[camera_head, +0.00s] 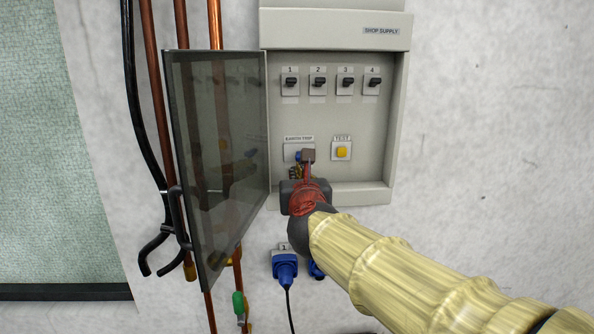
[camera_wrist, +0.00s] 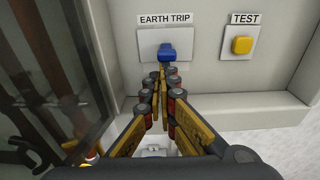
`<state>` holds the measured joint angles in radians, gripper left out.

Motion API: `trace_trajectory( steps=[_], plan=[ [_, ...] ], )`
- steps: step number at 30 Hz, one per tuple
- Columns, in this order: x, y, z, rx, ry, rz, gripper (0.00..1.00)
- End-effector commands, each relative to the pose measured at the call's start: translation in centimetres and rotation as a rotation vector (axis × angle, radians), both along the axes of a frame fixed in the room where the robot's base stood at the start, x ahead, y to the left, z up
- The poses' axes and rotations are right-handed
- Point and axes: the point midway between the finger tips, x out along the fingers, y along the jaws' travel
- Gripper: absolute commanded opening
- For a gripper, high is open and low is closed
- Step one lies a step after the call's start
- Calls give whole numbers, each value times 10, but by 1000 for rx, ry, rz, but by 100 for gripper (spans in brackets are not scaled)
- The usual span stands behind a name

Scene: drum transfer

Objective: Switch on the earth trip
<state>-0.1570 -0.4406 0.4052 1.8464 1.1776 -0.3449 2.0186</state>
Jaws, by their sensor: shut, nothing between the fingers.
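The earth trip is a blue toggle (camera_wrist: 168,51) on a pale plate under the EARTH TRIP label (camera_head: 299,138). In the wrist view the toggle stands just past my fingertips (camera_wrist: 163,72). My gripper (camera_head: 307,157) is shut and empty, right at the lower side of the toggle. I cannot tell whether it touches. I cannot read the toggle's position for sure.
The yellow TEST button (camera_head: 341,152) is just to the right. Several numbered black switches (camera_head: 318,82) run above. The dark glass door (camera_head: 218,150) stands open at the left. A blue plug (camera_head: 285,266) with a cable hangs below the grey box (camera_head: 362,194).

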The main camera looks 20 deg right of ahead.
Motion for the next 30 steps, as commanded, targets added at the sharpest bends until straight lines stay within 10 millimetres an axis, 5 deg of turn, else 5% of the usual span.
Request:
trace_trajectory(
  steps=[19,30],
  plan=[
    [-13,3,16,0,-3,1,0],
    [-81,14,22,1,-3,3,0]
  ],
)
